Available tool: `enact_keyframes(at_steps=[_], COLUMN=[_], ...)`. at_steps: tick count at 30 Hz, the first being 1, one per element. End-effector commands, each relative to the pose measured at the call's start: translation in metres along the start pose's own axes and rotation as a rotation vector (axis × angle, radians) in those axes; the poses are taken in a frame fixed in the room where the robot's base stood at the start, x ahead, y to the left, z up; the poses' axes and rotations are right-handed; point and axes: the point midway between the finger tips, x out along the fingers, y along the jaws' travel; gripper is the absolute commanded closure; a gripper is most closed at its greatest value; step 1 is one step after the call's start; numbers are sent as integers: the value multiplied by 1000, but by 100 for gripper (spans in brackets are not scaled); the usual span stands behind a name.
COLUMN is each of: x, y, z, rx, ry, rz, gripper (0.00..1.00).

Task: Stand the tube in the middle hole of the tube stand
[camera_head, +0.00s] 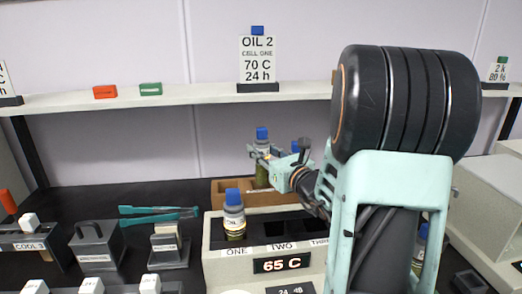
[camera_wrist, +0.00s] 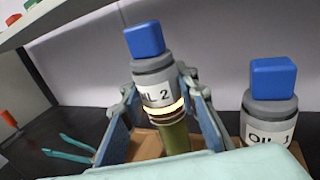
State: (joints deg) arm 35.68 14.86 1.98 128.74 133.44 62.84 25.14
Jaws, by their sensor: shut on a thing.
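My gripper (camera_head: 266,160) is shut on a tube with a blue cap (camera_head: 262,142), held roughly upright. The wrist view shows this tube (camera_wrist: 158,80) between both fingers, slightly tilted there, with a label ending in "L 2" and greenish liquid below. A brown wooden stand (camera_head: 228,186) lies behind and below it; my gripper and the block in front hide most of its top, so its middle hole cannot be seen. Whether the tube's bottom is in the stand or above it cannot be told. An "OIL 1" tube (camera_wrist: 270,105) stands to the right.
A pale block marked "65 C" (camera_head: 240,265) stands in front, with positions ONE, TWO and THREE; a blue-capped tube (camera_head: 234,215) sits in ONE, and TWO looks empty. Teal tongs (camera_head: 158,213) and grey blocks (camera_head: 95,245) lie left. A shelf (camera_head: 200,92) with an "OIL 2" sign (camera_head: 258,60) runs behind.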

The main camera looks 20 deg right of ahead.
Motion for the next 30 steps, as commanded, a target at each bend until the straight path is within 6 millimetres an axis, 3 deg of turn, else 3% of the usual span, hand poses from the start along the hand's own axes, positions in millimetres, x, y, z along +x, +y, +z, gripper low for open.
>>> enact_keyframes(at_steps=[20, 30], x=[0, 0], y=[0, 0], z=[-36, -18], rx=[0, -1], ry=[-2, -2], rz=[0, 0], gripper=[100, 100])
